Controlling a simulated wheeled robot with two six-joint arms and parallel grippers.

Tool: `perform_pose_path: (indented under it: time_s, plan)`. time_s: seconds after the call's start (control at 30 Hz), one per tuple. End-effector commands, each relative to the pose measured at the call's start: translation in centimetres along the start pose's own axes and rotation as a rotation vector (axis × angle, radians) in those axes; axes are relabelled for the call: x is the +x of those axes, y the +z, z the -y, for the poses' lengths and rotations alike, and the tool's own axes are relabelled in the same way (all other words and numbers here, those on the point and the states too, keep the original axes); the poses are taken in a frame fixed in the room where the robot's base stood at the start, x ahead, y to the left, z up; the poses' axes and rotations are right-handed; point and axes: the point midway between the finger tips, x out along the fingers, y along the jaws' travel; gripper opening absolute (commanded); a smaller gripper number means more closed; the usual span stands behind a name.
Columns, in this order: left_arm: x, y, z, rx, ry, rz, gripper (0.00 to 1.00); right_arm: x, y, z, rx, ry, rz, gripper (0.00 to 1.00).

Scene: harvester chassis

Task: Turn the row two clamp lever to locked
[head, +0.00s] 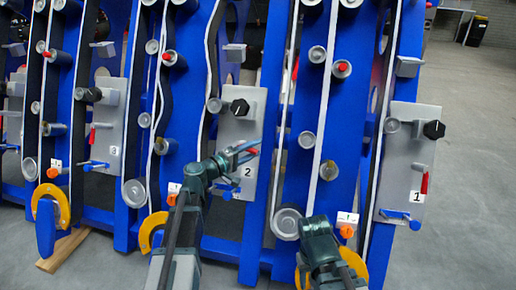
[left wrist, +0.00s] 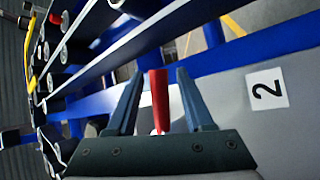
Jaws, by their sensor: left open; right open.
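The row two plate (head: 236,124) is grey and bears a black knob (head: 239,107) and a "2" label (head: 248,172); the label also shows in the left wrist view (left wrist: 267,88). The row two clamp lever (head: 252,151) is red and mostly hidden by my left gripper in the head view. In the left wrist view the red lever (left wrist: 159,98) stands between the two fingers of my left gripper (left wrist: 155,75). The fingers are open, with a gap on both sides of it. My right gripper (head: 318,236) is low in front of row one, open, its fingertips hard to make out.
Row one's plate (head: 412,150) is at the right, with its own red lever (head: 424,183). Row three's plate (head: 104,120) is at the left. Blue uprights, belts and grey rollers (head: 287,222) stand between the plates. Grey floor (head: 470,150) is open at the right.

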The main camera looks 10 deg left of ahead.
Motion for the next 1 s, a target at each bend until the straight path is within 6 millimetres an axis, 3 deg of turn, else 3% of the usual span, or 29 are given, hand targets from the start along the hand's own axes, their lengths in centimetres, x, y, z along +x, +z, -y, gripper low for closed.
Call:
perform_pose_path:
  time_s: [0.2,0.53,0.83,1.0]
  plan:
    - [1.8,0.0,0.0,0.0,0.0,0.0,0.52,0.0,0.0,0.0,0.0,0.0,0.0,0.5]
    - [1.9,0.0,0.0,0.0,0.0,0.0,0.52,0.0,0.0,0.0,0.0,0.0,0.0,0.5]
    - [1.9,0.0,0.0,0.0,0.0,0.0,0.0,0.0,0.0,0.0,0.0,0.0,0.0,0.5]
    - [1.9,0.0,0.0,0.0,0.0,0.0,0.0,0.0,0.0,0.0,0.0,0.0,0.0,0.5]
